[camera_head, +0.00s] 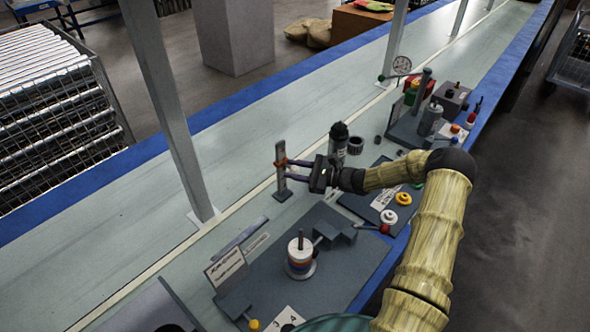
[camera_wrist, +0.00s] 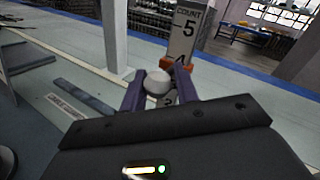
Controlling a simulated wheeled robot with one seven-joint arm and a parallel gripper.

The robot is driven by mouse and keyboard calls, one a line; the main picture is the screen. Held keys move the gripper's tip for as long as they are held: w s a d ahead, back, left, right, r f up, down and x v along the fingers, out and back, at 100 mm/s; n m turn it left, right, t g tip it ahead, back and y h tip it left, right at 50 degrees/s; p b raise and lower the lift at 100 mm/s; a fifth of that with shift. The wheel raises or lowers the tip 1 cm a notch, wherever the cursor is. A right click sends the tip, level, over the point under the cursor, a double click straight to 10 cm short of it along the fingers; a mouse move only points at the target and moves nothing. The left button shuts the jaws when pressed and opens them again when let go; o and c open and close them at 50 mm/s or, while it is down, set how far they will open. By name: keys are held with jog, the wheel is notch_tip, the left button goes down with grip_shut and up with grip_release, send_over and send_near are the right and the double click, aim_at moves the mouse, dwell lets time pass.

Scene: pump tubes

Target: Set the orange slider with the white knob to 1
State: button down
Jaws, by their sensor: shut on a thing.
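The count post (camera_head: 281,185) is an upright grey plate on the long table, with "COUNT" and 5 at its top in the wrist view (camera_wrist: 187,32). The orange slider (camera_head: 280,163) is around the post, just under the partly covered 4 in the wrist view (camera_wrist: 178,64). A 2 shows below it. The white knob (camera_wrist: 157,82) sits on the slider's near side. My gripper (camera_head: 287,169) is shut on the white knob, with a purple finger on each side of it in the wrist view (camera_wrist: 158,92).
A dark board with a ring stack (camera_head: 300,262) lies in front of the post. A black-topped bottle (camera_head: 339,135) stands close behind my gripper. A panel with coloured knobs (camera_head: 403,198) is to the right. The table left of the post is clear up to a metal column (camera_head: 165,110).

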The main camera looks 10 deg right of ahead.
notch_tip(320, 180, down, 8)
jog(key=b, duration=0.3)
jog(key=shift+s+a+f, duration=0.1)
jog(key=c, duration=1.2)
grip_release()
jog(key=shift+a, duration=0.2)
jog(key=shift+o, duration=0.2)
jog(key=shift+d, duration=0.6)
jog(key=v, duration=1.6)
jog(key=shift+s+d, duration=0.25)
